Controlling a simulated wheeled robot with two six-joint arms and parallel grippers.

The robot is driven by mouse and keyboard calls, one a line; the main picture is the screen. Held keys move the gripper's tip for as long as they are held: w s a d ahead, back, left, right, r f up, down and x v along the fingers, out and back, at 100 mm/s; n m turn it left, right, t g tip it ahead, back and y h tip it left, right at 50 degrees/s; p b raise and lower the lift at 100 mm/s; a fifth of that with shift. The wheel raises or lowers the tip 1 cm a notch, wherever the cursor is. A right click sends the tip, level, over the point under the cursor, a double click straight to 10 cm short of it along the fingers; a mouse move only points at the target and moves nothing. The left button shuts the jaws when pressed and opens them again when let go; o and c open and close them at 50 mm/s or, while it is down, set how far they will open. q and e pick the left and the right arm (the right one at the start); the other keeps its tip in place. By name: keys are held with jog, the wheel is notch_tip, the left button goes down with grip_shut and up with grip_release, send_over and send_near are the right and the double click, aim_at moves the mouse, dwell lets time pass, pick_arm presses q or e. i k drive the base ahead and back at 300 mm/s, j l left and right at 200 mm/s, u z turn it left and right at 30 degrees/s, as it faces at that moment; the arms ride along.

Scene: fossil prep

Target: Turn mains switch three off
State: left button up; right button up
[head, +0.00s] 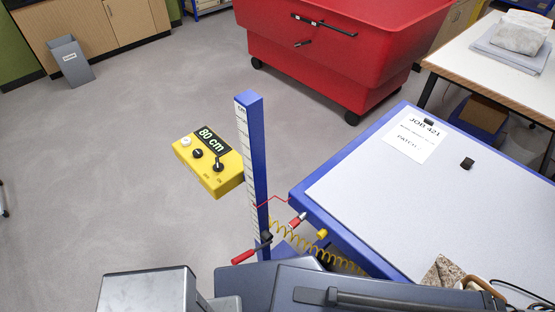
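No mains switch with a number three can be made out in the head view. The nearest thing with controls is a yellow control box (228,181) beside a blue post (253,150). It carries a black "80 cm" label (211,140), a white button (186,142), a black knob (197,153) and a black lever (218,164). What these controls work cannot be told. Neither of my grippers shows. Grey and dark shapes fill the bottom edge and hide what lies behind them.
A blue-edged table (340,215) with a paper sheet (415,137) stands right. Red-handled tools (244,256) and a coiled yellow hose (290,238) hang beside the post. A red wheeled tub (340,65) and a grey bin (70,62) stand farther off.

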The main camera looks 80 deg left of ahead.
aim_at(217, 168)
jog(key=k+l, duration=0.7)
jog(key=k, duration=0.15)
jog(key=k+l+u, duration=0.2)
jog(key=k+u, duration=0.15)
jog(key=u, duration=2.3)
